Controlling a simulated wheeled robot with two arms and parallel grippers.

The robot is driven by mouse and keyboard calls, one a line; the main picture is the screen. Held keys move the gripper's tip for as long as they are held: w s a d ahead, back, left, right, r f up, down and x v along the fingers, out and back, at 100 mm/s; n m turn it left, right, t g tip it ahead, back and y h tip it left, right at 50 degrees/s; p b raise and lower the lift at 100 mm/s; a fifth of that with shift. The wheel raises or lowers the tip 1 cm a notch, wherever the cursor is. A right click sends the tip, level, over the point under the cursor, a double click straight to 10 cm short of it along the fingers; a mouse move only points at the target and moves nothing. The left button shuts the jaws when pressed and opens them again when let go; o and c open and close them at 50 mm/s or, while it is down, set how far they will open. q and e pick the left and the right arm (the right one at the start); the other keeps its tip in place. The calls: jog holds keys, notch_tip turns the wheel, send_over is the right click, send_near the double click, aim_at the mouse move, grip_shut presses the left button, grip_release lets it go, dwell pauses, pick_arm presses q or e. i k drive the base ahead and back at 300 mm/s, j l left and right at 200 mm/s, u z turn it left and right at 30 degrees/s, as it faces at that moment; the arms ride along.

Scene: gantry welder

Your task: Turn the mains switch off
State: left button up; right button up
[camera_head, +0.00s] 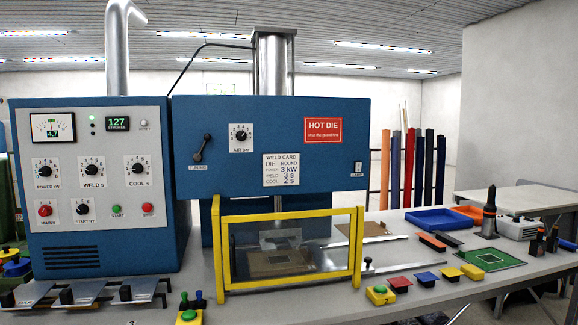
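The mains switch (45,210) is a red round knob at the lower left of the grey control panel (110,155), on the blue welder cabinet. The word MAINS stands below it. Its exact pointer position is too small to read. Beside it are a dark START HT knob (82,209), a green start button (116,211) and a red stop button (148,209). Neither of my grippers shows in the view.
A yellow guard frame (220,246) stands in front of the press. Coloured blocks, a blue tray (436,220) and a green plate (490,259) lie on the right of the table.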

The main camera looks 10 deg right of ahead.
aim_at(45, 211)
jog(key=i+j+u, duration=0.3)
jog(key=i+j, duration=0.25)
jog(key=i+j+u, duration=0.25)
jog(key=i+j, duration=0.2)
jog(key=i, duration=0.15)
